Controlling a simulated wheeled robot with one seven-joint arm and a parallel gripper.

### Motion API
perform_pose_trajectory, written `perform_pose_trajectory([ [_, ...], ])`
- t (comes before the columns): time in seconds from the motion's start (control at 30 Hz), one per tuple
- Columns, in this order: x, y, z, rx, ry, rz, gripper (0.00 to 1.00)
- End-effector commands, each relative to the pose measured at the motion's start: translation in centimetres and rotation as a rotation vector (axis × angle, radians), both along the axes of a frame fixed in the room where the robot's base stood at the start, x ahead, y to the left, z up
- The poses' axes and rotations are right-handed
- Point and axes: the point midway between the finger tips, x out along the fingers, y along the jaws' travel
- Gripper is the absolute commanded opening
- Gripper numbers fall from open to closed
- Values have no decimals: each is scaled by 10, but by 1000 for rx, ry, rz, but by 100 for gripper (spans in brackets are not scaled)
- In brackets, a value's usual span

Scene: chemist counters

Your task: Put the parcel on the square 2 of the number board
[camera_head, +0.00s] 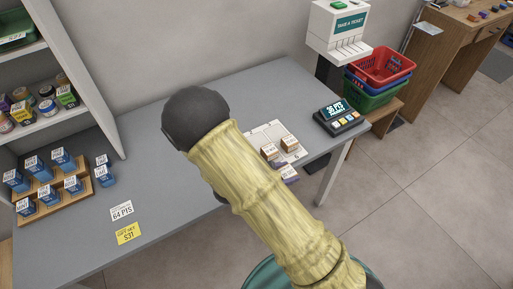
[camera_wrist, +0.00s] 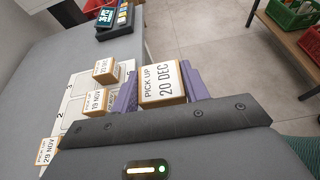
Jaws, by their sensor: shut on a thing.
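My gripper (camera_wrist: 160,84) is shut on a small brown parcel (camera_wrist: 163,90) with a white label reading "PICK UP 20 DEC", its purple fingers on either side. The white number board (camera_wrist: 73,90) lies on the grey counter beyond and left of the gripper in the wrist view; square 2 (camera_wrist: 60,115) looks bare there. In the head view the board (camera_head: 262,131) is partly hidden by my arm, and the purple fingertips (camera_head: 290,176) show just beside its near right edge. I cannot tell the held parcel's height above the counter.
Other parcels, labelled 21 DEC (camera_wrist: 106,70), 19 NOV (camera_wrist: 97,103) and 29 NOV (camera_wrist: 46,151), stand on or by the board. A card terminal (camera_head: 341,117) stands to its right. Blue boxes on a wooden stand (camera_head: 75,190) and two price cards (camera_head: 125,222) are at the left.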

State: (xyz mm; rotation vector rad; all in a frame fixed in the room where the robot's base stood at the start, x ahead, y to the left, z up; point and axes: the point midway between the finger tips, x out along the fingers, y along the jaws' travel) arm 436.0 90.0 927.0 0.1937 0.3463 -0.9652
Motion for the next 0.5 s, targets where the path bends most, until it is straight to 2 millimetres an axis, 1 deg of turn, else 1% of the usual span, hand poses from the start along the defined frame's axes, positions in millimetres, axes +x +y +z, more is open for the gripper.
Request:
perform_pose_trajectory([
  [0.03,4,-7,-4,-5,0,2,21],
  [0.37,25,-41,-34,-10,-4,38,21],
  [0.5,32,-60,-51,-7,1,54,21],
])
